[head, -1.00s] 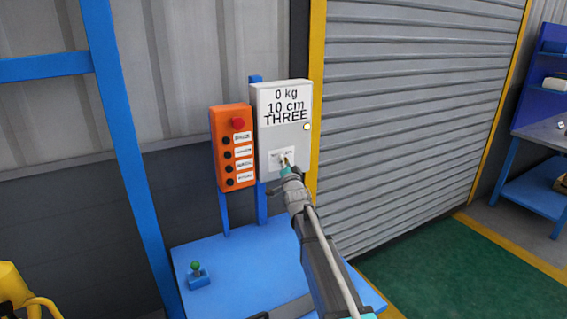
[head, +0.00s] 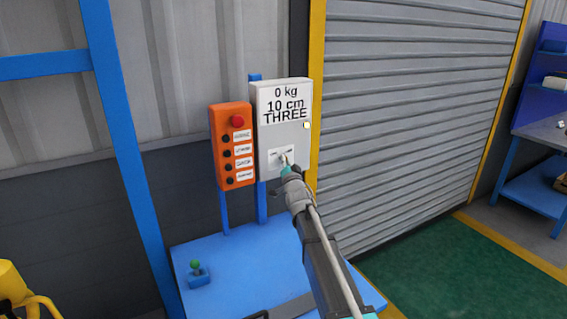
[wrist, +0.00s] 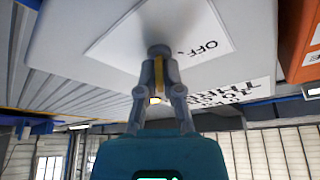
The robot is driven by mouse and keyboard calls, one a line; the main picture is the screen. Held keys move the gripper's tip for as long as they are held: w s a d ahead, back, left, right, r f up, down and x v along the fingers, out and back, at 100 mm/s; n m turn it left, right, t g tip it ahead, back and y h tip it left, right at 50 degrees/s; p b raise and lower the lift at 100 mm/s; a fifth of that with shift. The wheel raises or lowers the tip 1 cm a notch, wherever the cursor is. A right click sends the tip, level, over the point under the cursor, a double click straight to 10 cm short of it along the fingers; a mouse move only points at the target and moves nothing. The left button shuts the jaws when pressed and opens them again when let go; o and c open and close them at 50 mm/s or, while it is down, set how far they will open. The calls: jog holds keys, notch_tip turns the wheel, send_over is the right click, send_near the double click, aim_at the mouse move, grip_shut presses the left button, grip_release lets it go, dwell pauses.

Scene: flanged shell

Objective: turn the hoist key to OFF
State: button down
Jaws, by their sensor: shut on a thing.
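The grey control box (head: 272,142) stands on a post, with a display reading 0 kg, 10 cm, THREE. Low on its face is a white key label (head: 274,156). In the wrist view the label (wrist: 215,28) shows upside down, with OFF on one side of the switch. My gripper (head: 284,158) is at this label. In the wrist view its fingers (wrist: 160,62) are closed around the yellow hoist key (wrist: 159,75), which sits at a round grey lock (wrist: 159,51). The fingers hide part of the key and the other side's wording, so its exact angle is unclear.
An orange button panel (head: 233,146) with a red knob is just left of the box. Below is a blue table (head: 235,262) with a green-knobbed joystick (head: 197,274). A roller shutter (head: 410,120) is at right.

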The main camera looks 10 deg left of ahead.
jog(key=n+y, duration=0.1)
jog(key=n, duration=0.1)
jog(key=n+y+b, duration=0.1)
jog(key=n, duration=0.2)
jog(key=shift+w+a+n+y, duration=0.1)
jog(key=shift+w+n+y, duration=0.05)
jog(key=shift+n+y, duration=0.2)
jog(key=n+g+y, duration=0.1)
jog(key=n, duration=0.2)
jog(key=n+g+y, duration=0.1)
jog(key=n+y, duration=0.1)
jog(key=n, duration=0.1)
jog(key=shift+r+n, duration=0.1)
jog(key=shift+n, duration=0.25)
jog(key=n+g+y, duration=0.1)
jog(key=n, duration=0.2)
jog(key=n+g+y+p, duration=0.1)
jog(key=n, duration=0.2)
jog(key=shift+n+g+y, duration=0.25)
jog(key=shift+n+g, duration=0.05)
jog(key=shift+a+n+g+y+p, duration=0.15)
jog(key=shift+n+g, duration=0.35)
jog(key=shift+n, duration=0.5)
jog(key=shift+d+n+g+y+p, duration=0.2)
jog(key=shift+n+g, duration=0.3)
jog(key=shift+n, duration=0.5)
jog(key=c, duration=0.8)
grip_release()
jog(key=shift+a, duration=0.2)
jog(key=shift+d, duration=0.1)
